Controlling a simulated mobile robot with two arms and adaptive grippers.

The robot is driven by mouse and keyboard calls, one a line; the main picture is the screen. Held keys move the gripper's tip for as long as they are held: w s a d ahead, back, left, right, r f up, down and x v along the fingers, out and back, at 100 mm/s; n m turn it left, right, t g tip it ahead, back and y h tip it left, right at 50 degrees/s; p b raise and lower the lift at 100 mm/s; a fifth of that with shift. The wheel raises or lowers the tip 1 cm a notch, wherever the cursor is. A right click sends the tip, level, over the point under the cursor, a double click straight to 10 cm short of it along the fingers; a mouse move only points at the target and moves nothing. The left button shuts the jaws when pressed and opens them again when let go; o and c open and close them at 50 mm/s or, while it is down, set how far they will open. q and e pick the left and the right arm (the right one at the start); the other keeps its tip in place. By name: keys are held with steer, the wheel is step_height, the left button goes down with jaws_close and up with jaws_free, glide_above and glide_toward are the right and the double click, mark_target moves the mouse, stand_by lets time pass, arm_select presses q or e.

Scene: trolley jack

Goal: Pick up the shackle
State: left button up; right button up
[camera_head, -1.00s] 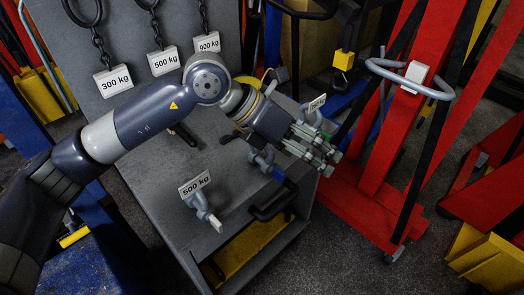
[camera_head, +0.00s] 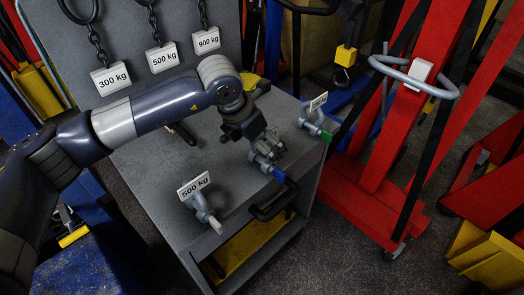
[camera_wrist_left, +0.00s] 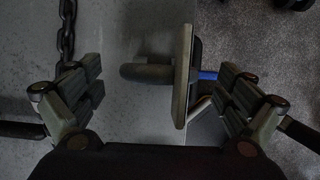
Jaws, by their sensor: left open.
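Three grey shackles with label plates are on the grey trolley top. The blue-pinned shackle (camera_head: 264,163) is under my left gripper (camera_head: 269,147), which partly hides it in the head view. My left gripper is open and points down at it. In the left wrist view the shackle (camera_wrist_left: 146,73), its upright plate (camera_wrist_left: 182,78) and its blue pin (camera_wrist_left: 207,75) show between the spread fingers (camera_wrist_left: 160,92). I cannot tell whether a finger touches it. A white-pinned shackle (camera_head: 203,208) with a 500 kg plate is nearer the front; a green-pinned shackle (camera_head: 313,122) is at the right.
The grey trolley (camera_head: 150,190) has a black handle (camera_head: 272,205) at its right edge. Chains with 300, 500 and 900 kg plates hang on its back panel. A red jack frame (camera_head: 390,140) with a grey loop handle (camera_head: 412,78) stands to the right.

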arm_select(q)
steer(key=shift+x, duration=1.4)
steer(key=shift+a, duration=0.1)
steer(key=c, duration=1.6)
steer(key=shift+r, duration=0.15)
steer(key=shift+c, duration=0.9)
steer(key=shift+w+r+p, duration=0.1)
steer(key=shift+r+p, duration=0.2)
steer(key=shift+r, duration=0.35)
step_height(320, 180, up, 2)
steer(key=shift+r+p, duration=0.1)
steer(key=shift+p, duration=0.2)
steer(key=s+r+b, duration=0.1)
steer(key=s+b, duration=0.3)
steer(key=s, duration=1.2)
steer(key=shift+d+r, duration=0.2)
